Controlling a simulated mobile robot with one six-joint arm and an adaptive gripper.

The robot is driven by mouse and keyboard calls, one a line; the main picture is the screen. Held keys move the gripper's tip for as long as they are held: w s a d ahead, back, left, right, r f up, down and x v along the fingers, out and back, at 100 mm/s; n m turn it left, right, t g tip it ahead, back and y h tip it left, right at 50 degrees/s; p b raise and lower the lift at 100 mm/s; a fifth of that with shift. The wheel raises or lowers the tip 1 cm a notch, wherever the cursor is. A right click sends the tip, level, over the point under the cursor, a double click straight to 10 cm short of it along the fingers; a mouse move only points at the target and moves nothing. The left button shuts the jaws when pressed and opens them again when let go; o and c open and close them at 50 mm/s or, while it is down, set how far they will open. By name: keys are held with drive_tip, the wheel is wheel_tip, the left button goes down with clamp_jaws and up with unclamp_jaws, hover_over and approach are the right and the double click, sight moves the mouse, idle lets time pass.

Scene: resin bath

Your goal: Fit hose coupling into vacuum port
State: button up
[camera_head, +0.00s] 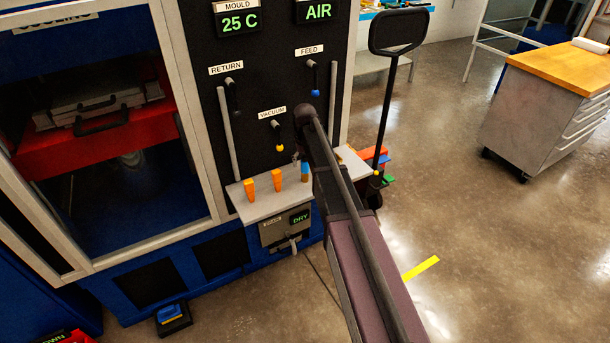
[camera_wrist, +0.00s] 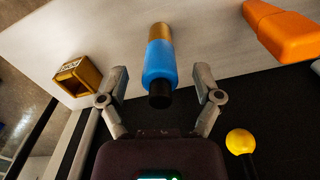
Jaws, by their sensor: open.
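The hose coupling appears to be the blue cylinder with a brass end and a black end (camera_wrist: 160,65) in the wrist view. It stands on the pale shelf, between the two spread fingers of my gripper (camera_wrist: 161,82), with a gap on each side. The VACUUM label (camera_head: 271,112) is on the black panel above a yellow-tipped lever (camera_head: 280,147). Its yellow knob (camera_wrist: 240,142) also shows in the wrist view.
Two orange pieces (camera_head: 277,180) stand on the shelf (camera_head: 256,209); one orange piece (camera_wrist: 285,30) is near the coupling. A hollow brass square block (camera_wrist: 78,78) sits on its other side. A black-handled pallet truck (camera_head: 385,100) stands right of the machine. Open floor lies further right.

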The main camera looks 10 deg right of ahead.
drive_tip(key=shift+f+b, duration=0.85)
drive_tip(key=shift+f, duration=0.3)
clamp_jaws()
